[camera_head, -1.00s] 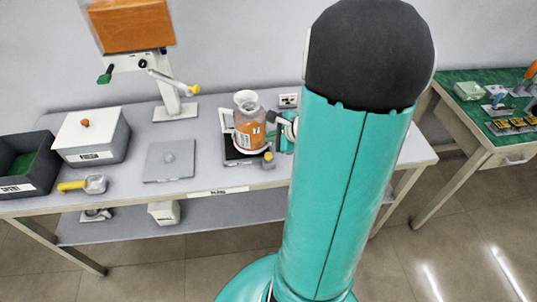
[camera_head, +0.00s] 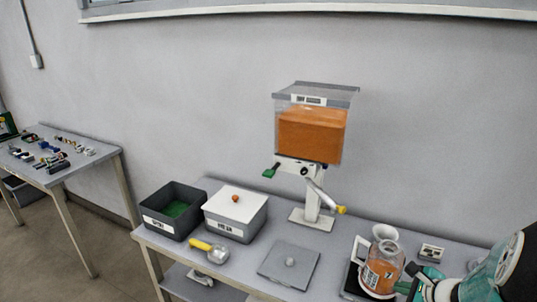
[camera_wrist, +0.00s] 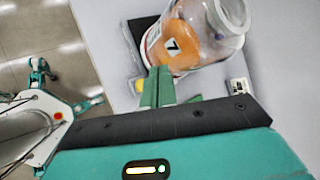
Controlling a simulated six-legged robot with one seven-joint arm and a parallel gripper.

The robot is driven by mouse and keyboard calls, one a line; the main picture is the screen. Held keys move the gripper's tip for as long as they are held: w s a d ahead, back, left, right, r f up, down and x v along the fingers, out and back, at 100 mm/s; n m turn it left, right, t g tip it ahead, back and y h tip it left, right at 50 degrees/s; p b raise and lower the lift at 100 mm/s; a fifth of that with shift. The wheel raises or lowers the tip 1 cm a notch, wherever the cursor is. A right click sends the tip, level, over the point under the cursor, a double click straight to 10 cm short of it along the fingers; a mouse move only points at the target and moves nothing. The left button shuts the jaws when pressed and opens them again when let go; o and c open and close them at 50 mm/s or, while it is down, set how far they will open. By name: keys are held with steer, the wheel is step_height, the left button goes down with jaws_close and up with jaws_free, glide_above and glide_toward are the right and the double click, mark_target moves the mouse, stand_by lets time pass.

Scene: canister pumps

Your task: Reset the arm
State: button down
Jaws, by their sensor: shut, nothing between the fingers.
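My gripper (camera_wrist: 158,84) is shut and empty in the wrist view, its green fingers side by side. The fingertips are close to a clear jar of orange contents (camera_wrist: 190,38) with a label marked 7; I cannot tell whether they touch it. In the head view my teal arm comes in at the lower right, with the gripper (camera_head: 408,286) just right of the jar (camera_head: 381,272). The jar stands upright on a dark base on the bench.
A dispenser with an orange-filled hopper (camera_head: 312,135) stands at the bench back. A grey lid plate (camera_head: 289,266), yellow-handled scoop (camera_head: 210,250), white-lidded box (camera_head: 236,213) and open dark bin (camera_head: 174,211) sit left of the jar. Another table (camera_head: 60,170) stands far left.

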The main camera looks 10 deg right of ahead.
steer(key=a+r+n+g+y, duration=0.1)
steer(key=a+r+n+g, duration=0.1)
steer(key=a+r+n, duration=0.55)
steer(key=a+r+n+g+y, duration=0.15)
steer(key=a+n, duration=0.35)
steer(key=a, duration=0.5)
steer(key=s+a+r+n+h, duration=0.3)
steer(key=s+a+r+n, duration=0.5)
steer(key=n, duration=0.4)
steer(key=shift+s+a+r+n+h, duration=0.2)
steer(key=shift+s+a+n+h, duration=0.25)
steer(key=shift+s, duration=0.45)
steer(key=shift+a, duration=0.1)
